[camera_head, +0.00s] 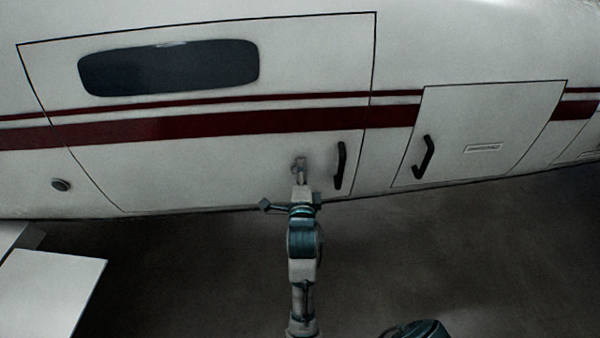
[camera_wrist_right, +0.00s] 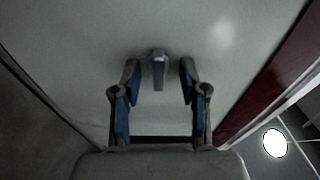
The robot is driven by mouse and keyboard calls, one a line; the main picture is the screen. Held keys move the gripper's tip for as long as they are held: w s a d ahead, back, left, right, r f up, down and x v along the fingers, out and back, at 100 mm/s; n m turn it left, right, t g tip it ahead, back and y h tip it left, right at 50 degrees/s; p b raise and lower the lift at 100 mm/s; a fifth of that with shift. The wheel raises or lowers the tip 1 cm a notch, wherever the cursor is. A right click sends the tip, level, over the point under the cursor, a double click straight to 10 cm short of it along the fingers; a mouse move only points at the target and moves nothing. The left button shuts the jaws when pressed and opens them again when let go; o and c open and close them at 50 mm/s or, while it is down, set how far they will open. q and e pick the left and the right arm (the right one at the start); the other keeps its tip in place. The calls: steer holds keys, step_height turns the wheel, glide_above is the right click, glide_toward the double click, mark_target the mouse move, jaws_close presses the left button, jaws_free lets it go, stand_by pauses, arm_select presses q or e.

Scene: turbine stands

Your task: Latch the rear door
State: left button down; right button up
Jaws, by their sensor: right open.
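A large white door (camera_head: 200,170) with a dark window is set in the white aircraft side. It lies flush, with thin dark seams. A smaller door (camera_head: 500,120) is to its right; no label tells which is the rear one. A small grey latch (camera_wrist_right: 158,70) sticks out of the surface in the right wrist view. In the head view it shows low on the large door, left of its black handle (camera_head: 341,165), partly hidden. My right gripper (camera_head: 300,180) faces the door; in its wrist view (camera_wrist_right: 159,72) its fingers are open on either side of the latch, apart from it. My left gripper is out of view.
The smaller door has its own black handle (camera_head: 423,157). A dark red stripe (camera_head: 230,122) crosses the aircraft side. A pale flat panel (camera_head: 50,290) stands at the lower left. Dark floor (camera_head: 470,250) lies open below the aircraft at the right.

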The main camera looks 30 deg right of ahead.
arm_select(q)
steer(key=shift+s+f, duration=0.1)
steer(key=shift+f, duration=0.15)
arm_select(e)
steer(key=a+v, duration=0.1)
steer(key=v, duration=0.4)
steer(key=shift+a, duration=0.3)
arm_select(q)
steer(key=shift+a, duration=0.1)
arm_select(e)
steer(key=shift+f, duration=0.1)
